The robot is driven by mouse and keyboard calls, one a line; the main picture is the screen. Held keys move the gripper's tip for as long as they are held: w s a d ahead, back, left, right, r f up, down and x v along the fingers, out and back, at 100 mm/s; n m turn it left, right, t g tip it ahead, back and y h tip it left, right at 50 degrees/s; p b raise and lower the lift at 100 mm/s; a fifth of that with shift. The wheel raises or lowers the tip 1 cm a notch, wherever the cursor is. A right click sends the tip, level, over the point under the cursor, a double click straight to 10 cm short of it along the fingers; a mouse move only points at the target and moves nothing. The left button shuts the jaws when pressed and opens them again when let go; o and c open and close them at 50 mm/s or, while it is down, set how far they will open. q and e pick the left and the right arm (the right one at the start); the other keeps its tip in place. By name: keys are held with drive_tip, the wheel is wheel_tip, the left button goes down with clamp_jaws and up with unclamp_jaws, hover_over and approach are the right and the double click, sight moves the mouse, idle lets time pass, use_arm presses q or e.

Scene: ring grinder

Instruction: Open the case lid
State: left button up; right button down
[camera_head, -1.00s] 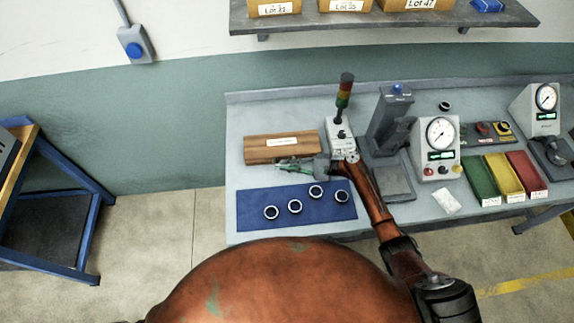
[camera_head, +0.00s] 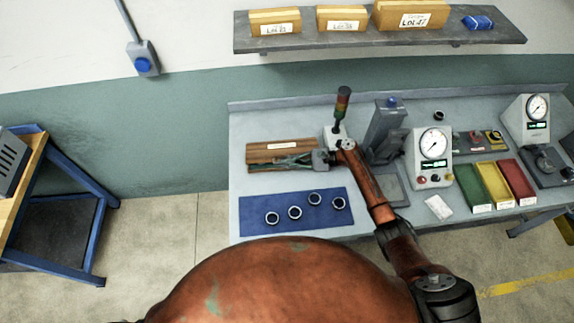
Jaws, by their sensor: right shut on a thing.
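The case (camera_head: 255,153) is a brown wooden box with a white label on its lid (camera_head: 308,145). It stands at the left back of the bench. My right gripper (camera_head: 268,165) reaches across the case's front from the right, its green-tinted fingers pointing left. It is shut on the front edge of the lid, though the fingers hide the exact contact. The lid lies over the case; whether it is slightly raised is too small to tell. My left gripper is out of view.
A blue mat (camera_head: 245,215) with several dark rings lies in front of the case. Green, yellow and red bins (camera_head: 495,185) are farther right. A shelf (camera_head: 360,42) hangs above.

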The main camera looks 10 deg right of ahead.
sight(286, 153)
drive_tip(key=shift+m+g, duration=0.3)
drive_tip(key=shift+m, duration=0.2)
drive_tip(key=shift+w+r+p, duration=0.25)
drive_tip(key=shift+w+r, duration=0.35)
drive_tip(key=shift+r, duration=0.25)
drive_tip(key=shift+w+r+p, duration=0.25)
drive_tip(key=shift+w+r, duration=0.35)
drive_tip(key=shift+r, duration=0.2)
drive_tip(key=c, duration=2)
unclamp_jaws()
drive_tip(key=shift+c, duration=0.2)
drive_tip(key=v, duration=0.7)
drive_tip(key=shift+d, duration=0.25)
drive_tip(key=shift+c, duration=0.2)
